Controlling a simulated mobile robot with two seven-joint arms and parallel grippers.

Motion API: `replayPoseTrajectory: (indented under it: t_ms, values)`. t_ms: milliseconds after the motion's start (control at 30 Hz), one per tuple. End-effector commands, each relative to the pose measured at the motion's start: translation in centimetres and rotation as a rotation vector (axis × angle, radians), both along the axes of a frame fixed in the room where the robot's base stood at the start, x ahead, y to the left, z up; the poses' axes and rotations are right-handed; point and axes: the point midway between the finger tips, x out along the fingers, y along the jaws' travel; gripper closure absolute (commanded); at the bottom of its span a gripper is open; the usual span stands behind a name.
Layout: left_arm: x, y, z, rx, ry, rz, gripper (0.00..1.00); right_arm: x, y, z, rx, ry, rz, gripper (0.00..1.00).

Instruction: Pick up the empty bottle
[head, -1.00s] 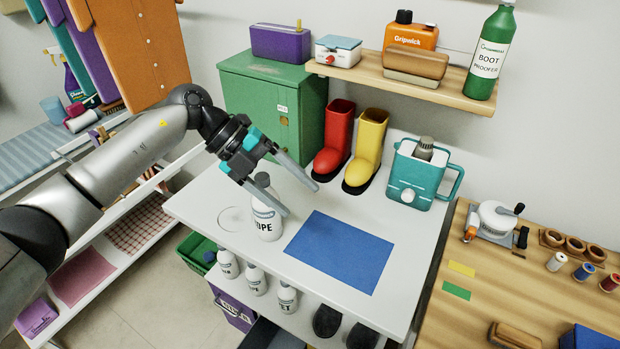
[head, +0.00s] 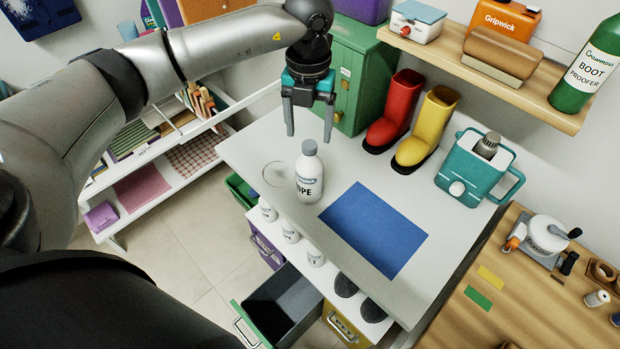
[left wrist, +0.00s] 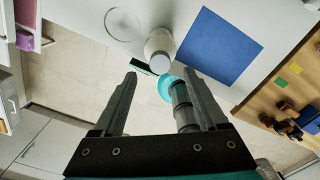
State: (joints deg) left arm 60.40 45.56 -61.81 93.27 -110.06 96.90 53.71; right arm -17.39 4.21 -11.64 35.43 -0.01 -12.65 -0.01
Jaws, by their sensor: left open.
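A white bottle (head: 309,178) with a grey cap and dark lettering ending in "PE" stands upright on the white table, left of the blue mat (head: 373,228). I cannot tell whether it is empty. My left gripper (head: 309,137) points down, open, with its fingertips above the bottle's cap in the head view. Several similar white bottles (head: 290,232) stand on a shelf below the tabletop. My right gripper is not in view.
Red boot (head: 392,112) and yellow boot (head: 427,128) stand behind the mat, with a teal container (head: 470,170) at their right. A green cabinet (head: 358,75) is close behind my left gripper. A faint ring (head: 279,174) marks bare table left of the bottle. An open drawer (head: 282,305) juts out below.

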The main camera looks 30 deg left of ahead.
Motion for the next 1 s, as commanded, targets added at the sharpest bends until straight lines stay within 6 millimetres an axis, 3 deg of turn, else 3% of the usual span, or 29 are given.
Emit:
replayPoseTrajectory:
  t_ms: [167,500,767,1000]
  values:
    - [0.0,0.0,-1.1,0.000,0.002,0.000,0.25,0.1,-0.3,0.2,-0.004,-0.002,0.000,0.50]
    - [0.2,0.0,-5.6,-0.001,0.003,0.000,0.25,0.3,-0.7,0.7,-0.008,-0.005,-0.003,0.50]
    - [0.2,0.0,-5.9,-0.001,0.000,0.000,0.25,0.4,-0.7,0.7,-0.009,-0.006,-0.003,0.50]
    - [0.2,0.0,-5.8,-0.001,0.000,0.000,0.50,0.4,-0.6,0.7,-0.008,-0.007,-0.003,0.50]
